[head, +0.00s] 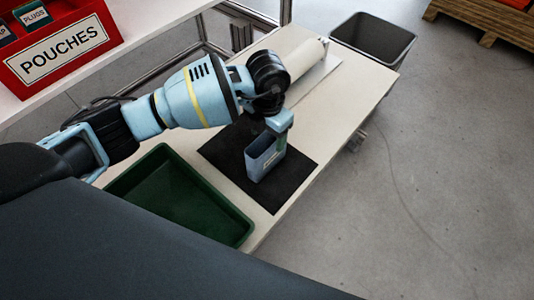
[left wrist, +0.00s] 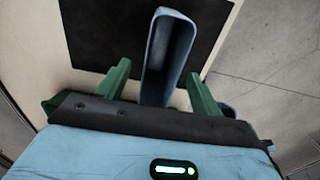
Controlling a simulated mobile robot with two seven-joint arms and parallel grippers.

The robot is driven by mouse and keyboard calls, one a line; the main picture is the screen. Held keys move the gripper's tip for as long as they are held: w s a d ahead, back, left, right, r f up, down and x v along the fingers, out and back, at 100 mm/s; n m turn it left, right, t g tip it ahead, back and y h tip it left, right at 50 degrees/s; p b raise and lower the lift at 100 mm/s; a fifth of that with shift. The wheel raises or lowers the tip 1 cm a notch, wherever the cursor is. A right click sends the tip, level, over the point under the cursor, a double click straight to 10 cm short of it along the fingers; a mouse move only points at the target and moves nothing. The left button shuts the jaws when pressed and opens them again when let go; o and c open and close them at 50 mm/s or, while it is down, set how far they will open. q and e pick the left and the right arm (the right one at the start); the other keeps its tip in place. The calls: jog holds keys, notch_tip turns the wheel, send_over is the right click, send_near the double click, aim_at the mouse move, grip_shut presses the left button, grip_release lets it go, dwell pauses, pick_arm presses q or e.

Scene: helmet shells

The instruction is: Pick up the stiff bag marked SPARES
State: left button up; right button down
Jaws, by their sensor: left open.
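A stiff blue-grey bag (head: 260,166) stands upright with its open top up on a black mat (head: 225,157). No readable SPARES marking shows on it. My left gripper (head: 275,138) is at the bag's upper part in the head view. In the left wrist view the two green fingers of my left gripper (left wrist: 160,86) are spread, with the bag (left wrist: 166,55) between and ahead of them. Gaps show on both sides of the bag, so it is not gripped. My right gripper is not in view.
A green tray (head: 235,232) lies on the pale table (head: 360,88) left of the mat. A red POUCHES box (head: 62,50) stands on a shelf at upper left. A grey bin (head: 373,38) stands beyond the table.

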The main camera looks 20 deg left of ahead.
aim_at(267, 147)
pick_arm(q)
jog(key=f, duration=0.5)
jog(key=shift+s, duration=0.2)
jog(key=shift+c, duration=0.3)
jog(key=c, duration=1)
